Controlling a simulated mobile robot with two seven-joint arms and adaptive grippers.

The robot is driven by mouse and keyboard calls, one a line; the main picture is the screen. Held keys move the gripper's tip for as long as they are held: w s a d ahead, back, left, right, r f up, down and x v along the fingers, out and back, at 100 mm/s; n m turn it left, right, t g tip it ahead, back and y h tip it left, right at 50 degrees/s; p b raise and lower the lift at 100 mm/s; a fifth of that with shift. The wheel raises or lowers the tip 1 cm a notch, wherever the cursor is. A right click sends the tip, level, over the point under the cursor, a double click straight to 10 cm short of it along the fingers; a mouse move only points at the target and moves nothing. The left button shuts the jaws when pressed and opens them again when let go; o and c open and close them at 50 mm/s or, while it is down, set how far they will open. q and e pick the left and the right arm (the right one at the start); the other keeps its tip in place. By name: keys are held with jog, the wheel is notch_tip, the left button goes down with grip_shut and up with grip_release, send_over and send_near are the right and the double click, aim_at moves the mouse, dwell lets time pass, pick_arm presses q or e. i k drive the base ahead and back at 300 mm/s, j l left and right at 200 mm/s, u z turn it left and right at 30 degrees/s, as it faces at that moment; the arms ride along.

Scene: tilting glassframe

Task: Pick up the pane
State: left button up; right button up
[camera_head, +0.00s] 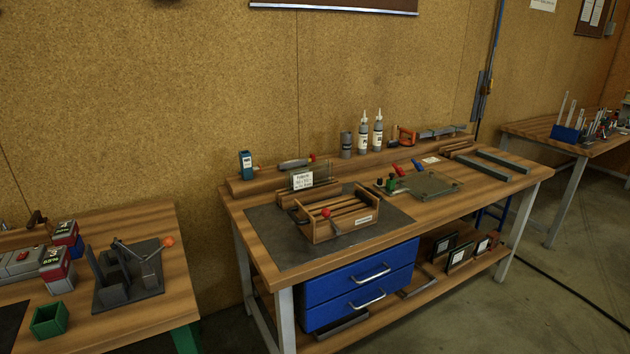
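Neither of my grippers shows in the head view. No pane stands out clearly at this distance. A wooden slatted rack (368,222) with a red ball on it sits on a dark mat (270,240) on the middle workbench. A thin upright sheet, which may be glass, stands behind a white printed card (303,179) at the rack's back left. A flat grey-green plate (432,186) with red and green handled clamps beside it lies right of the rack; I cannot tell if it is glass.
Two white bottles (363,134) stand on the bench's back ledge. Blue drawers (360,283) and several small framed pieces (460,255) are below. Grey bars (502,164) lie at the right end. Another bench (150,305) with tools stands left, and one (540,128) at far right.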

aim_at(304, 179)
jog(key=i+l, duration=0.2)
jog(key=i+l+u, duration=0.1)
jog(key=l, duration=0.35)
jog(key=i+l+u, duration=0.1)
jog(key=i+l, duration=0.3)
jog(key=l, duration=0.3)
jog(key=i+l+u, duration=0.1)
jog(key=l, duration=0.2)
jog(key=i+l, duration=0.2)
jog(key=l, duration=0.2)
jog(key=j+u, duration=0.05)
